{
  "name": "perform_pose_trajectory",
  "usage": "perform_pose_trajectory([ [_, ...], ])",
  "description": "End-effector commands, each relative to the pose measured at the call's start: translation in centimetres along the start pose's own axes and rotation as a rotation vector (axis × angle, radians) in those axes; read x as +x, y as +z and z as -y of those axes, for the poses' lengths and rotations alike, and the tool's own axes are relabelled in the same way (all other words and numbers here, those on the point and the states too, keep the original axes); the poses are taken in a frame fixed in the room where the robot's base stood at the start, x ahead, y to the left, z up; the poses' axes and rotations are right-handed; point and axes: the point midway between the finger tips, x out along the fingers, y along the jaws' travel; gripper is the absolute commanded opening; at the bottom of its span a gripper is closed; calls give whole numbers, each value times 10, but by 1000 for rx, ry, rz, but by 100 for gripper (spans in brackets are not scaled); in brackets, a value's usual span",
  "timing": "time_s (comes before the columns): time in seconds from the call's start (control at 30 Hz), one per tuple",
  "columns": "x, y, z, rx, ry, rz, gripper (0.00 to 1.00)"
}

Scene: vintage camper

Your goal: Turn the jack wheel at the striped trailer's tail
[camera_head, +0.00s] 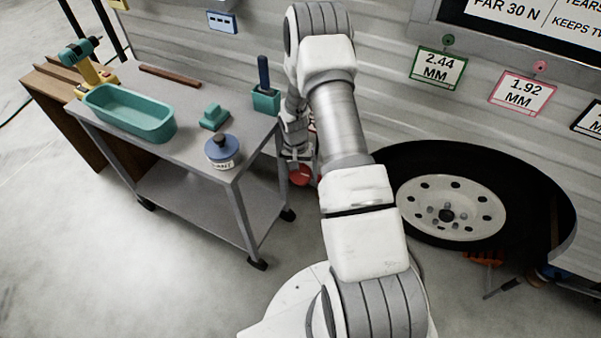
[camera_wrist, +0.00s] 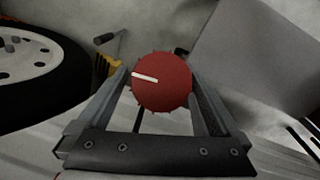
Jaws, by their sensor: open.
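The jack wheel, a red knob with a toothed rim and a white line on its face, fills the middle of the wrist view (camera_wrist: 170,88). The line points left and slightly up. In the head view the red wheel (camera_head: 301,176) shows low beside the cart, partly hidden by my arm. My gripper (camera_wrist: 160,84) is open, with one finger on each side of the wheel. I cannot tell whether the fingers touch it. In the head view my gripper (camera_head: 298,152) points down at the wheel. The trailer's grey ribbed side (camera_head: 385,100) stands behind.
A grey wheeled cart (camera_head: 190,185) stands close to the left of my gripper, holding a teal tray (camera_head: 130,112), a drill (camera_head: 88,68) and a blue-lidded jar (camera_head: 222,152). The trailer tyre (camera_head: 415,185) is at right. Open floor lies at lower left.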

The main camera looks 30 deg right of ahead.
Motion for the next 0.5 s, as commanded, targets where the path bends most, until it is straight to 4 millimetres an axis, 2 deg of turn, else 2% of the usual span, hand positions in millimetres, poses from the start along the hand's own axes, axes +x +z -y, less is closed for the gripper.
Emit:
perform_pose_trajectory([
  [0.07,0,0,0,0,0,0,100],
  [0.43,0,0,0,0,0,0,35],
  [0.5,-1,0,0,0,-1,0,32],
])
